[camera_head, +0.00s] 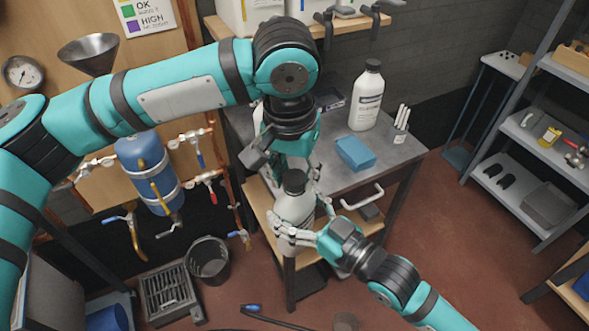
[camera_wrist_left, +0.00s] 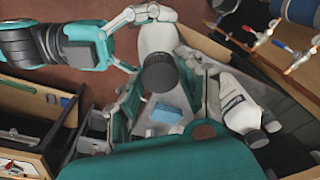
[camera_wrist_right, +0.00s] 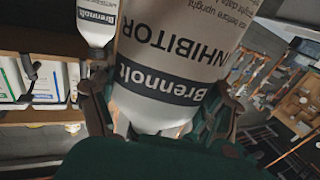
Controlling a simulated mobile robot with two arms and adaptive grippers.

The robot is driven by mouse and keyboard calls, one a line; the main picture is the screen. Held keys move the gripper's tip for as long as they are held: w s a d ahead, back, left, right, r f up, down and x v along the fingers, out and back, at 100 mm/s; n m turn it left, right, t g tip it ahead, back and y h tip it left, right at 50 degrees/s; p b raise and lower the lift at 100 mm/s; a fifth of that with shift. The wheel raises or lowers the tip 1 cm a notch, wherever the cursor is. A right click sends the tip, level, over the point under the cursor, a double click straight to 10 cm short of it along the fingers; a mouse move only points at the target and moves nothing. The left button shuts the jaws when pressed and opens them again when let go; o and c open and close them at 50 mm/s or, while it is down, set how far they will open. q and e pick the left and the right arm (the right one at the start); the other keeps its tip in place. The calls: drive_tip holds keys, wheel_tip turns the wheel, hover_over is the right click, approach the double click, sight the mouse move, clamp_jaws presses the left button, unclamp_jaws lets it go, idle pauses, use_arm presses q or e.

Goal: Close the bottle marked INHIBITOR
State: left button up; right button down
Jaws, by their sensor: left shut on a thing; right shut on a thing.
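The INHIBITOR bottle (camera_head: 295,207) is white with a dark label band and a black cap (camera_head: 294,180) at its top. Its label text (camera_wrist_right: 180,50) shows upside down in the right wrist view. My right gripper (camera_head: 300,230) is shut around the bottle's body, which stands between its fingers. My left gripper (camera_head: 292,170) is above the bottle, with its fingers around the cap. In the left wrist view the cap (camera_wrist_left: 160,73) sits at the bottle's neck between the fingers. Whether it is fully seated cannot be told.
On the grey workbench (camera_head: 395,160) stand another white bottle (camera_head: 366,98) with a black cap, a blue box (camera_head: 355,153) and a small holder with white sticks (camera_head: 401,124). Pipes and valves (camera_head: 205,178) are to the left.

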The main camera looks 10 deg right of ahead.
use_arm(q)
drive_tip(key=m, duration=0.6)
drive_tip(key=shift+h, duration=0.3)
drive_tip(key=m+g, duration=0.1)
drive_tip(key=m, duration=0.5)
drive_tip(key=shift+w, duration=0.1)
drive_tip(key=m+g, duration=0.1)
drive_tip(key=m, duration=0.5)
drive_tip(key=shift+m, duration=0.4)
drive_tip(key=m, duration=0.4)
drive_tip(key=shift+w, duration=0.1)
drive_tip(key=m, duration=0.3)
drive_tip(key=m+y, duration=0.1)
drive_tip(key=m, duration=0.2)
drive_tip(key=shift+m+g, duration=0.3)
drive_tip(key=shift+m, duration=0.1)
drive_tip(key=m, duration=0.4)
drive_tip(key=shift+d+f+m+y, duration=0.1)
drive_tip(key=shift+m+y, duration=0.2)
drive_tip(key=shift+m, duration=0.1)
drive_tip(key=m, duration=0.4)
drive_tip(key=shift+m+y, duration=0.3)
drive_tip(key=m+t, duration=0.1)
drive_tip(key=m, duration=0.4)
drive_tip(key=shift+m, duration=0.4)
